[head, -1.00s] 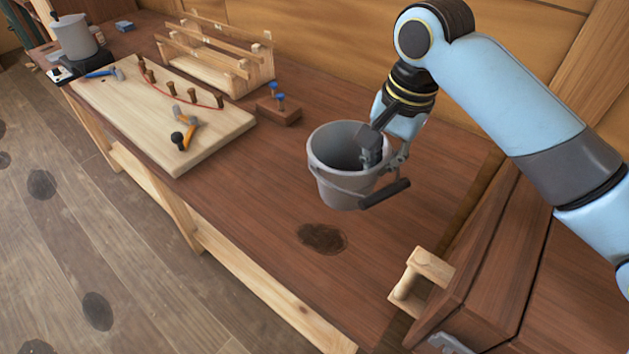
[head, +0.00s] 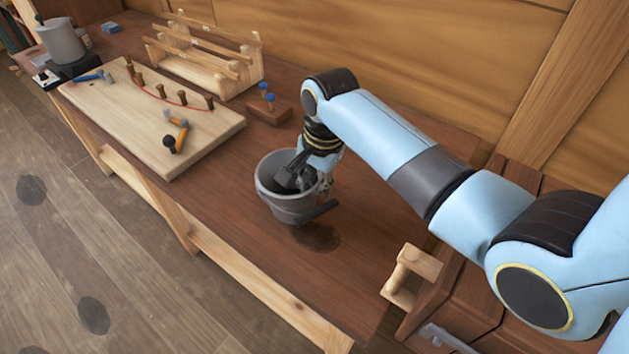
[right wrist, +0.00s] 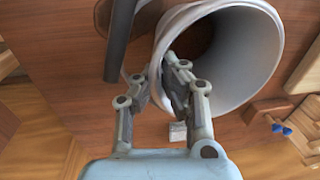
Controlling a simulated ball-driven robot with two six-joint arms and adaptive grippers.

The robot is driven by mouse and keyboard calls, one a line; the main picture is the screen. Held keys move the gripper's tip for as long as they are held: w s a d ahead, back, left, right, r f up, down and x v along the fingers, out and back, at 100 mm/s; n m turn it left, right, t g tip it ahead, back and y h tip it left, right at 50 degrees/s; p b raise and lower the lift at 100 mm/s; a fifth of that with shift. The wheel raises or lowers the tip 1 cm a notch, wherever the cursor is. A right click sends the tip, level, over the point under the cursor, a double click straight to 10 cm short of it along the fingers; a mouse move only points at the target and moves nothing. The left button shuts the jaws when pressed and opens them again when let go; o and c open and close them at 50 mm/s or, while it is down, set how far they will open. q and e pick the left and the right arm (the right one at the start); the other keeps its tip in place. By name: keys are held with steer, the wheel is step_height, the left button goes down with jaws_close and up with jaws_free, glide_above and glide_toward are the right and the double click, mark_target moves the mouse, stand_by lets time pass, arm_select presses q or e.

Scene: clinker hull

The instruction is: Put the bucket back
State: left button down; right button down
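The grey bucket (head: 285,211) is upright over the brown workbench (head: 225,215), its dark handle grip at its right front side. My right gripper (head: 300,177) is at the rim, shut on the bucket's wall. In the right wrist view one finger is inside and one outside the bucket (right wrist: 240,60), with the fingertips (right wrist: 162,78) at the rim. A dark round patch (head: 320,239) on the bench shows just to the bucket's lower right. I cannot tell whether the bucket's base touches the bench. My left gripper is not in view.
A pale board (head: 150,120) with pegs, a hammer and a clamp-like tool lies to the left. A wooden rack (head: 205,60) and a small block with blue-topped pins (head: 268,110) stand behind.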

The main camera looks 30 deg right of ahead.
steer(key=c, duration=1.5)
jaws_free()
